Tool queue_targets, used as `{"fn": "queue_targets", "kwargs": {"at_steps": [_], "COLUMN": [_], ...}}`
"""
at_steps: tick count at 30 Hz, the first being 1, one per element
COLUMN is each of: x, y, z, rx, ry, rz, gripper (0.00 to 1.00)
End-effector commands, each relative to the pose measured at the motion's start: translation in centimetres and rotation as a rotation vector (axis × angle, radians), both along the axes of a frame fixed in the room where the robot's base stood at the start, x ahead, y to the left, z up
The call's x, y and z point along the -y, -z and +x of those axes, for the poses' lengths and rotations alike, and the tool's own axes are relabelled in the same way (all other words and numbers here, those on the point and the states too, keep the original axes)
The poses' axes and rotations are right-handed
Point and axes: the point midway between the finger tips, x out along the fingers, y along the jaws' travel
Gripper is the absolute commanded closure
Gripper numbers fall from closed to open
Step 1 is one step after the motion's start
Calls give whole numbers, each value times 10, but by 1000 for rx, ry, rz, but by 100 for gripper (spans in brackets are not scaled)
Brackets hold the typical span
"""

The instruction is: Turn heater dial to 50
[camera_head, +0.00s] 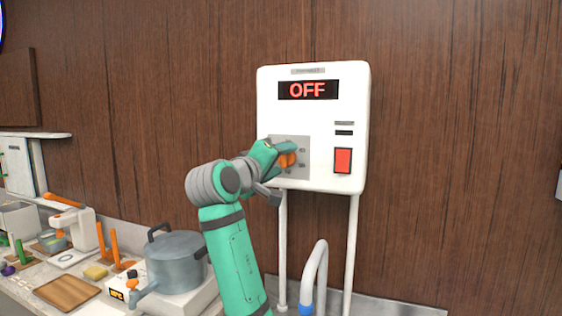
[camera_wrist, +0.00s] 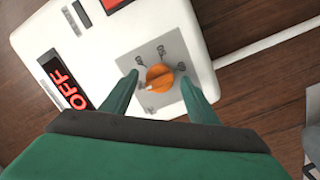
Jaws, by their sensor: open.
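The white wall heater (camera_head: 312,113) hangs on the wood-panelled wall, and its display (camera_head: 308,89) reads OFF in red. The orange heater dial (camera_head: 287,160) sits on a grey plate at the heater's lower left, partly covered by my gripper (camera_head: 284,157). In the wrist view the dial (camera_wrist: 159,78) is fully seen, with a pale pointer mark on its side toward the display (camera_wrist: 66,78). My gripper (camera_wrist: 158,91) is open, with one green finger on each side of the dial and gaps showing between. The small numbers around the dial are too blurred to read surely.
A red switch (camera_head: 343,160) is on the heater's lower right. White pipes (camera_head: 353,240) run down below it, near a curved tap (camera_head: 315,272).

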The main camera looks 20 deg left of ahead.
Motion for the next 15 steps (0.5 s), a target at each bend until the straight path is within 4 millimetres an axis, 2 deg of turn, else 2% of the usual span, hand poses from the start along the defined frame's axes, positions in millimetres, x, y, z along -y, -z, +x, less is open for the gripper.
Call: {"fn": "queue_targets", "kwargs": {"at_steps": [6,7,12,15], "x": [0,0,0,0], "y": [0,0,0,1], "z": [1,1,0,1], "rx": [0,0,-1,-1], "ry": [0,0,-1,-1], "rz": [0,0,0,0], "gripper": [46,48,85,85]}}
